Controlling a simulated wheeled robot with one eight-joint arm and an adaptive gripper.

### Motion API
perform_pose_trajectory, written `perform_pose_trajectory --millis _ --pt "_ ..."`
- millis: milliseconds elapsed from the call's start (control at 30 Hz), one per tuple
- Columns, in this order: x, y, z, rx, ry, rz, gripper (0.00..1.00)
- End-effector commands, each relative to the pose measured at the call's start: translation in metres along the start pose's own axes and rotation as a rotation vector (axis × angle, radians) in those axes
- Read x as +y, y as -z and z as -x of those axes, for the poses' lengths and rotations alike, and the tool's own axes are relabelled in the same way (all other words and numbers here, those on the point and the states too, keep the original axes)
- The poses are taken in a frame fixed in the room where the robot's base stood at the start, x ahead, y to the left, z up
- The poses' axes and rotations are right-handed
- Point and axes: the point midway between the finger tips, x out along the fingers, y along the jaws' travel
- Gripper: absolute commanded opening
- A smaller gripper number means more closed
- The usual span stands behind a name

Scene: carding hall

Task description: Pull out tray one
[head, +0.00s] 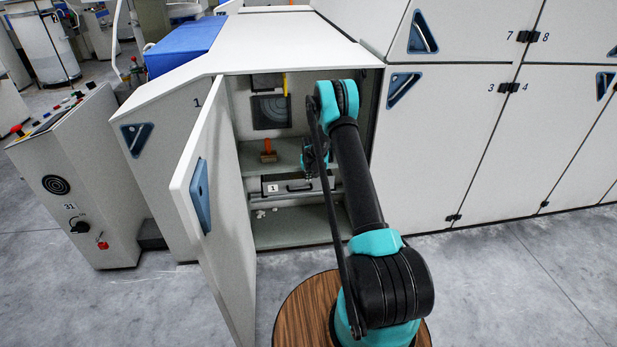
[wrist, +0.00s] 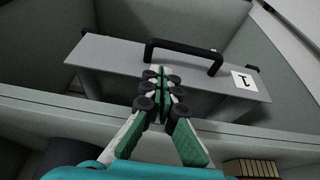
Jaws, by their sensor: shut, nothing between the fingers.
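Tray one (head: 269,190) sits low inside the open cabinet, a grey drawer front with a white label "1". In the wrist view the grey tray front (wrist: 110,68) shows its black bar handle (wrist: 185,43) and the label (wrist: 244,81), which appears upside down. My gripper (wrist: 161,70) is shut and empty. Its fingertips overlap the tray front beside the left end of the handle; whether they touch it I cannot tell. In the head view my gripper (head: 311,176) is inside the cabinet at the tray, partly hidden by my arm.
A shelf (head: 287,152) above the tray bears a brush with an orange handle (head: 268,146). White scraps (head: 261,213) lie below the tray. A control console (head: 85,185) stands at the left. The floor in front is clear.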

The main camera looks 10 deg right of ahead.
Motion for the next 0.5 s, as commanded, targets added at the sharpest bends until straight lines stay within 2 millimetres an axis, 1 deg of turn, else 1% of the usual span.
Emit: perform_pose_trajectory --millis 33,233,400,500 --pt "0.000 0.000 -0.010 0.000 0.000 0.000 0.00" --pt "0.000 0.000 -0.041 0.000 0.000 0.000 0.00" --pt "0.000 0.000 -0.058 0.000 0.000 0.000 0.00" --pt "0.000 0.000 -0.064 0.000 0.000 0.000 0.00"
